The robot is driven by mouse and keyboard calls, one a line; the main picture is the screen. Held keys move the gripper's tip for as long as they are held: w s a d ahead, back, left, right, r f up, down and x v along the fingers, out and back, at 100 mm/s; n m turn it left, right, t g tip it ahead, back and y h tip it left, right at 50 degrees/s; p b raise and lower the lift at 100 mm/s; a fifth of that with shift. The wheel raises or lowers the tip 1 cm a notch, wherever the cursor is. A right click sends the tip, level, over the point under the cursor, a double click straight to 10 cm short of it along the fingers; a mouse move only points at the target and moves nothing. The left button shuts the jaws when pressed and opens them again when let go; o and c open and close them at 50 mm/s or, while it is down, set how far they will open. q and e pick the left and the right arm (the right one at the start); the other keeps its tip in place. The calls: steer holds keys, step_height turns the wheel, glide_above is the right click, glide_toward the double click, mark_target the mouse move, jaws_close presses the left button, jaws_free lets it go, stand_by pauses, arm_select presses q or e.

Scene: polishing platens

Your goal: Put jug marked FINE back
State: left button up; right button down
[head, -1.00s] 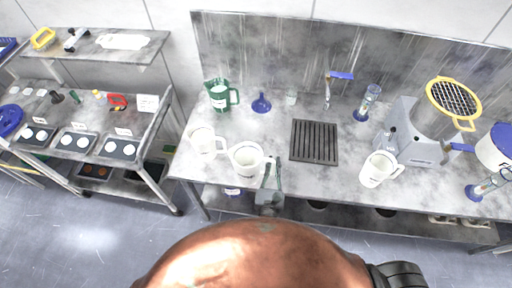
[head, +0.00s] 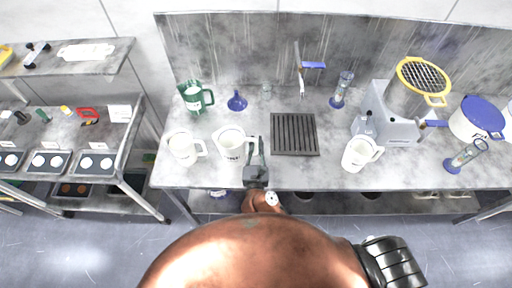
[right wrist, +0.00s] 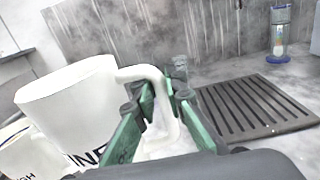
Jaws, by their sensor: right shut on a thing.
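The white jug marked FINE (head: 230,147) is at the front left of the bench in the head view. In the right wrist view the same jug (right wrist: 75,105) shows large at the left, with part of its lettering visible. My right gripper (head: 256,146) is at the jug's right side. In the right wrist view the fingers of my right gripper (right wrist: 160,95) are shut on the jug's handle. I cannot tell whether the jug's base touches the bench. My left gripper is not in view.
A second white jug (head: 183,149) stands close left, a third (head: 359,154) to the right. A green jug (head: 193,98) and blue funnel (head: 237,102) are behind. A dark drain grate (head: 294,134) lies right of the gripper. A shelf cart (head: 150,195) stands left.

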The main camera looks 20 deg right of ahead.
steer(key=w+d+f+b, duration=0.1)
steer(key=w+f+b, duration=0.3)
steer(key=f+b, duration=0.3)
steer(key=shift+w+d+f+b, duration=0.3)
steer(key=shift+d+f+b, duration=0.1)
steer(key=shift+f, duration=0.3)
steer(key=shift+f, duration=0.2)
steer(key=c, duration=2)
jaws_free()
steer(key=shift+o, duration=0.2)
